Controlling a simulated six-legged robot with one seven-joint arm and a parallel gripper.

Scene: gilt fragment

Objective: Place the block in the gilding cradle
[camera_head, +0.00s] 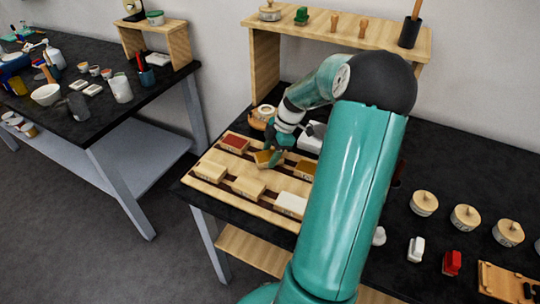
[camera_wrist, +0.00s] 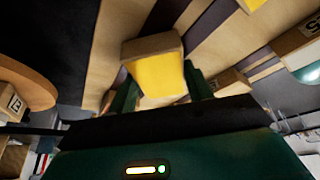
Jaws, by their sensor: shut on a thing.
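A wooden block with a yellow face (camera_wrist: 157,75) is between the green fingers of my gripper (camera_wrist: 162,92) in the wrist view. In the head view my gripper (camera_head: 273,157) is shut on this block (camera_head: 262,157), which looks tilted, at the middle of the back row of a slatted wooden rack (camera_head: 217,189). The rack has dark strips and may be the gilding cradle; no label tells. I cannot tell whether the block touches the rack.
The rack also bears a red-topped block (camera_head: 234,142), an ochre-topped block (camera_head: 305,168), pale blocks (camera_head: 248,188) and a white-topped block (camera_head: 291,204). Round lidded pots (camera_head: 424,203) stand to the right. A wooden shelf (camera_head: 340,28) stands behind. My arm hides the table's middle.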

